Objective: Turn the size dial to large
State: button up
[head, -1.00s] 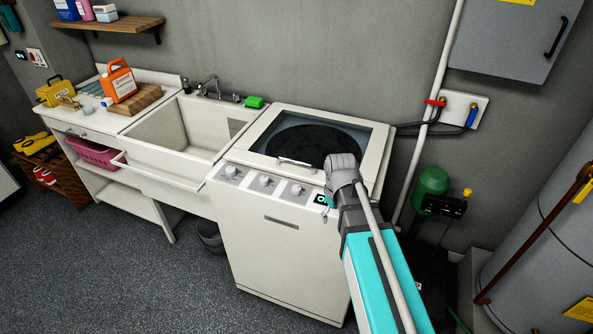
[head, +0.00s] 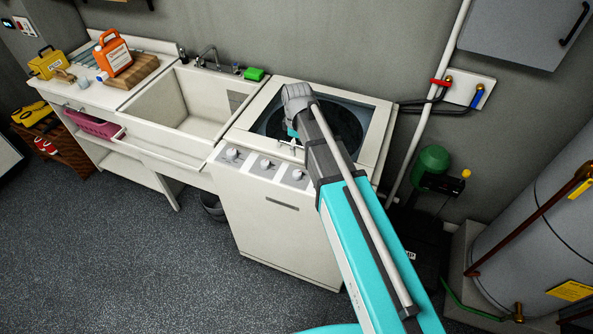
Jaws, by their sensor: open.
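The white top-loading washer (head: 275,225) stands in the middle with its glass lid shut. Its sloped front panel carries three pale round dials: a left dial (head: 232,154), a middle dial (head: 265,164) and a right dial (head: 297,175). Their labels are too small to read, so I cannot tell which is the size dial or where it points. My gripper (head: 292,132) is over the front part of the lid, near the lid handle and behind the panel. It is mostly hidden by my wrist, and it appears clear of the dials. My arm covers the panel's right end.
A utility sink (head: 185,115) adjoins the washer on the left, with a green sponge (head: 254,74) at its back right. Pipes and a green tank (head: 431,162) stand to the right. The floor (head: 130,270) in front is clear.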

aim_at(297, 172)
jog(key=shift+f, duration=0.2)
notch_tip(297, 172, down, 13)
jog(key=b, duration=1.3)
jog(key=shift+f+b, duration=0.2)
jog(key=shift+b, duration=0.2)
jog(key=c, duration=1.2)
